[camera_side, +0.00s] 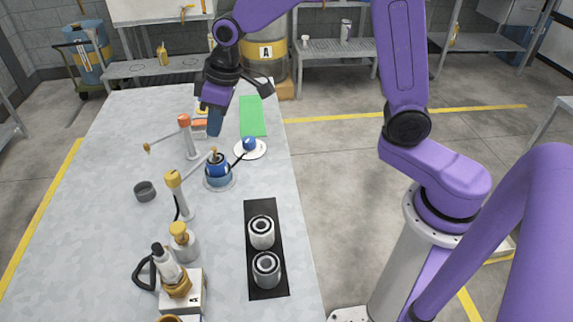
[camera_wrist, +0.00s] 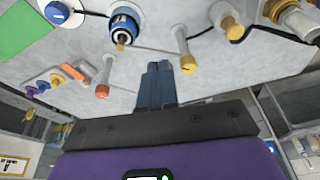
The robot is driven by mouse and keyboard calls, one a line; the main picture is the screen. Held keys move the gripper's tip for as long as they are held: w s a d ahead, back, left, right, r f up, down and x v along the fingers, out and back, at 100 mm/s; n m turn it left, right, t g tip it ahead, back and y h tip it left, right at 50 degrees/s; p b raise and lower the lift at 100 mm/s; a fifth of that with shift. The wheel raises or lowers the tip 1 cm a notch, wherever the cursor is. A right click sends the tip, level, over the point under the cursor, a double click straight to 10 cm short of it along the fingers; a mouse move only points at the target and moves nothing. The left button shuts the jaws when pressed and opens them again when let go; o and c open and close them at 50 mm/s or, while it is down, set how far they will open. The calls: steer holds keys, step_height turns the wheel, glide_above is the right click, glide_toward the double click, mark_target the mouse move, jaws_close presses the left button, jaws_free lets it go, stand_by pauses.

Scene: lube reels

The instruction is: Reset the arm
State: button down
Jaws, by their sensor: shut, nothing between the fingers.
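My gripper (camera_side: 214,122) is in the air over the far part of the grey table (camera_side: 110,215), with its blue fingers pointing down. In the wrist view the two blue fingers of my gripper (camera_wrist: 157,70) lie side by side, shut, with nothing between them. Near it in the side view stand a post with an orange cap (camera_side: 184,121) and a post with a yellow cap (camera_side: 173,178). A blue reel-like part (camera_side: 218,172) sits on the table below and nearer the side camera. My gripper appears apart from all of these.
A black plate (camera_side: 262,208) holds two metal cylinders (camera_side: 266,268) near the table's right edge. A green mat (camera_side: 252,115) and a white disc with a blue knob (camera_side: 250,144) lie farther back. A small dark ring (camera_side: 145,191) lies at left. The table's left side is mostly clear.

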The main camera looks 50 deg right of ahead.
steer(key=s+d+n+g, duration=0.1)
steer(key=s+d+n, duration=0.2)
steer(key=s, duration=1.1)
steer(key=s+d+n+g+h, duration=0.1)
steer(key=s+d, duration=0.6)
steer(key=s, duration=0.8)
steer(key=shift+s+n+h, duration=0.2)
steer(key=shift+n+h, duration=0.1)
steer(key=shift+n, duration=0.6)
